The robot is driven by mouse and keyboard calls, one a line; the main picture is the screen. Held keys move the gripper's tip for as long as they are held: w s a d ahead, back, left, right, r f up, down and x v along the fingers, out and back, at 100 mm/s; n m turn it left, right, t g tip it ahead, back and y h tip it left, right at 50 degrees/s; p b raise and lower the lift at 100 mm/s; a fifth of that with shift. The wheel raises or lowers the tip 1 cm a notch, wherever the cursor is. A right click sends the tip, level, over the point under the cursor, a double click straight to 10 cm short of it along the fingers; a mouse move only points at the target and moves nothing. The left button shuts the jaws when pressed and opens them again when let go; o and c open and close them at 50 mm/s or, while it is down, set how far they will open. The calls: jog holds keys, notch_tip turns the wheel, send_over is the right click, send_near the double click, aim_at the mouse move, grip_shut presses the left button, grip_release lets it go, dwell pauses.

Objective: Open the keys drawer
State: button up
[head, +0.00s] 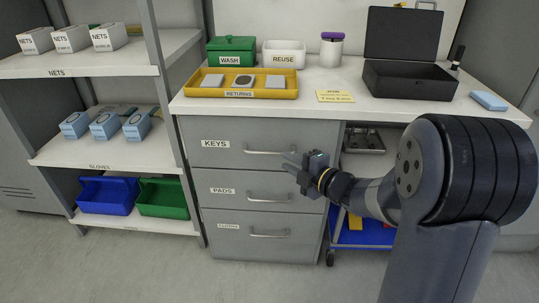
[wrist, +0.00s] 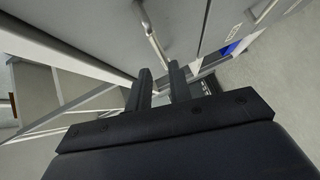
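The keys drawer (head: 222,157) is the top grey drawer of the cabinet, labelled KEYS, and its front looks flush and closed. Its bar handle (head: 262,152) runs level across the right half of the front. My gripper (head: 291,162) is at the right end of this handle. In the wrist view, my two dark fingers (wrist: 161,80) are apart. A pale bar handle (wrist: 152,32) lies just beyond them, its near end close to the gap between the tips. I cannot tell whether the fingers touch the handle or straddle it.
The pads drawer (head: 222,190) and a third drawer (head: 227,226) are below, both closed. The worktop holds a yellow returns tray (head: 215,93) and an open black case (head: 410,97). A shelf unit (head: 165,90) stands left; a blue-trayed cart (head: 368,236) is right.

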aim_at(272, 154)
jog(key=b+x, duration=0.1)
jog(key=x, duration=0.7)
jog(key=shift+w+a+f+b, duration=0.15)
jog(key=shift+w+b, duration=0.05)
jog(key=shift+b, duration=0.15)
jog(key=shift+c, duration=0.6)
grip_shut()
